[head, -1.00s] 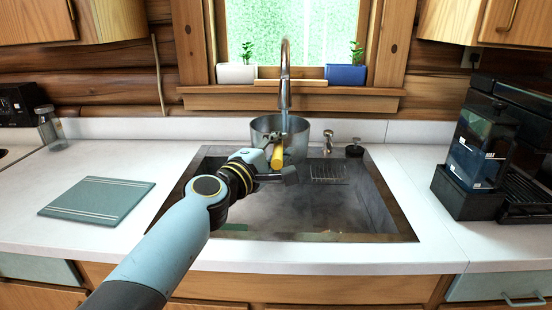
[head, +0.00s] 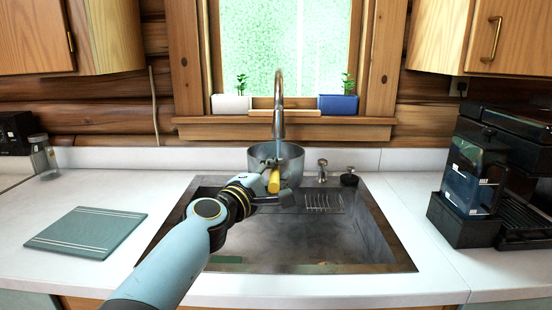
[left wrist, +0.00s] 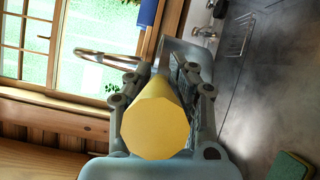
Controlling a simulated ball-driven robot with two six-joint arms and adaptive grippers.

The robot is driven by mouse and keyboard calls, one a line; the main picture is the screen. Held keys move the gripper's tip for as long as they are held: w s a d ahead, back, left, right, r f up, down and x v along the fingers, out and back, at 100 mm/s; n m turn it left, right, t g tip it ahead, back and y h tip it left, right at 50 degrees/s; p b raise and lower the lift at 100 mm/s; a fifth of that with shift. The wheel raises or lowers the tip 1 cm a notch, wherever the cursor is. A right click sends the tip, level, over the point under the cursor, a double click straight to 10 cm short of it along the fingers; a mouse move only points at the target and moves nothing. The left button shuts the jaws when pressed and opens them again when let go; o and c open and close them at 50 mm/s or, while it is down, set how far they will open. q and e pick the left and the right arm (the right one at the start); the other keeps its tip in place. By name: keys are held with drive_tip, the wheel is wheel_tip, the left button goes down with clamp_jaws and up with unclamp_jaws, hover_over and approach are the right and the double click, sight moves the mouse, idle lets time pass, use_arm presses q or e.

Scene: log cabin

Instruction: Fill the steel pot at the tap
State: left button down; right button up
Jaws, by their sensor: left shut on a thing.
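The steel pot (head: 293,157) is held at the back of the sink (head: 330,245), under the curved tap (head: 279,95). The tap's spout ends over the pot's mouth. I cannot tell whether water runs or how full the pot is. My left gripper (head: 275,182) is shut on the pot's yellow handle (head: 274,181), which points toward me. In the left wrist view the handle (left wrist: 157,122) sits between both fingers, with the grey pot (left wrist: 185,50) beyond it and the tap (left wrist: 92,53) to the left. My right gripper is not in view.
A soap pump (head: 322,170) and a dark knob (head: 349,178) stand behind the sink. A wire rack (head: 324,203) lies in the basin. A green board (head: 86,232) lies left, a black coffee machine (head: 475,190) stands right. Planters (head: 231,104) line the sill.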

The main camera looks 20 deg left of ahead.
use_arm(q)
drive_tip(key=shift+s+r, duration=0.1)
drive_tip(key=shift+r, duration=0.05)
drive_tip(key=shift+s, duration=0.3)
drive_tip(key=d+p+v, duration=0.1)
drive_tip(key=d+v, duration=0.1)
drive_tip(key=v, duration=0.5)
drive_tip(key=shift+s+d+r, duration=0.15)
drive_tip(key=shift+s+d, duration=0.1)
drive_tip(key=shift+s, duration=0.35)
drive_tip(key=shift+p, duration=0.3)
drive_tip(key=s+r+p, duration=0.4)
drive_tip(key=s+r, duration=0.1)
drive_tip(key=shift+d, duration=0.25)
